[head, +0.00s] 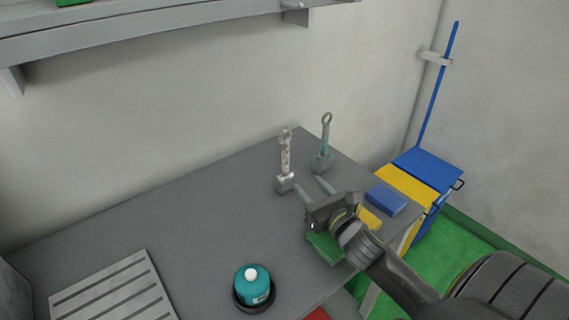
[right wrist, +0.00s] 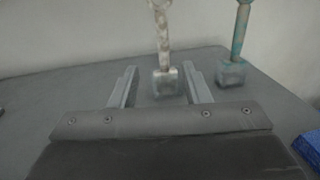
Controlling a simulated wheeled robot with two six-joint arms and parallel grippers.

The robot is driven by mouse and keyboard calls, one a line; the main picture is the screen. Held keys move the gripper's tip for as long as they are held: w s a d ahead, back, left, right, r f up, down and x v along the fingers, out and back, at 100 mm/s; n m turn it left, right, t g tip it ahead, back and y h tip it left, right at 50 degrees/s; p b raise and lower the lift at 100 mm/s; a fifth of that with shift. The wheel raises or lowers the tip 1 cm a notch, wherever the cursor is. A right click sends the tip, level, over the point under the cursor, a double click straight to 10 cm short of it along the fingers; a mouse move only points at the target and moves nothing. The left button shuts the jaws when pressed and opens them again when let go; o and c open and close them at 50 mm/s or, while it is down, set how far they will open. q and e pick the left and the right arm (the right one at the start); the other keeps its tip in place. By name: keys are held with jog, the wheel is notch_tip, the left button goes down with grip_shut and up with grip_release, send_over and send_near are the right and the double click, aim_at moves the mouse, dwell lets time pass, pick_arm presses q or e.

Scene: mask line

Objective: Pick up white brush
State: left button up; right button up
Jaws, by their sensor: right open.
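The white brush (head: 285,158) stands upright on the grey table, with a pale, worn handle and a grey block at its foot. In the right wrist view the white brush (right wrist: 163,55) is ahead, and its block shows between my two fingers. My right gripper (head: 309,186) is open and empty, its fingers pointing at the brush's foot from the front right. The right gripper also shows in the right wrist view (right wrist: 158,88). Whether the fingertips reach beside the block is hard to tell. My left gripper is not in view.
A teal-handled brush (head: 324,145) stands close to the right of the white one. A blue block (head: 386,201) lies at the table's right side. A teal canister (head: 254,287) and a slatted grey panel (head: 112,290) are in front. The table's middle is clear.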

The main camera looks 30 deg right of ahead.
jog(key=p, duration=0.1)
send_near(287, 158)
jog(key=w, duration=0.3)
jog(key=shift+w+f, duration=0.15)
jog(key=shift+w, duration=0.6)
jog(key=shift+w+f, duration=0.2)
jog(key=shift+w, duration=0.55)
jog(key=w, duration=0.1)
jog(key=w+p, duration=0.1)
jog(key=w, duration=0.1)
jog(key=w+p, duration=0.1)
jog(key=shift+w+d+r, duration=0.3)
jog(key=shift+d+r, duration=0.05)
jog(key=shift+d, duration=0.05)
jog(key=shift+w, duration=0.3)
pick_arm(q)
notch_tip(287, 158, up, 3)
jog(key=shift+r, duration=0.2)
pick_arm(e)
grip_shut()
